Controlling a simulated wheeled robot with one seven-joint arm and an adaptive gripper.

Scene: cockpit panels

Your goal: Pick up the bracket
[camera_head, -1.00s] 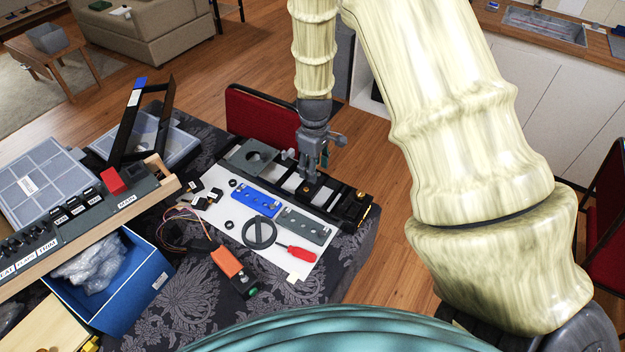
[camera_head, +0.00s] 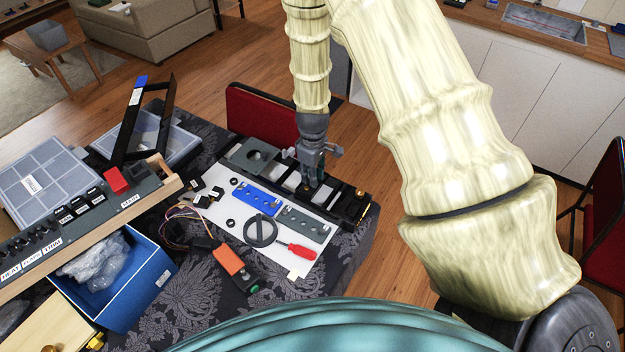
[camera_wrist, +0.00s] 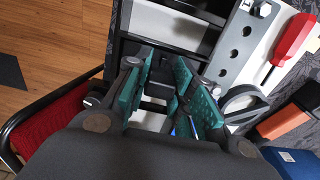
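Two flat plates with holes that look like brackets lie on a white sheet (camera_head: 225,222): a blue bracket (camera_head: 256,199) and a grey bracket (camera_head: 303,225) to its right. The grey one also shows at the upper right of the wrist view (camera_wrist: 238,45). My gripper (camera_head: 312,180) points down over the black slotted frame behind the brackets, apart from both. In the wrist view its teal finger pads (camera_wrist: 160,85) stand apart with a gap between them. A bit of blue shows beside the right pads, mostly hidden. I see nothing clearly held.
The black frame (camera_head: 350,207) runs along the table's far edge. A black ring (camera_head: 260,232), a red screwdriver (camera_head: 299,250) and an orange block (camera_head: 228,260) lie near the brackets. A blue bin (camera_head: 150,275) and a labelled panel (camera_head: 80,213) stand left. Red chairs flank the table.

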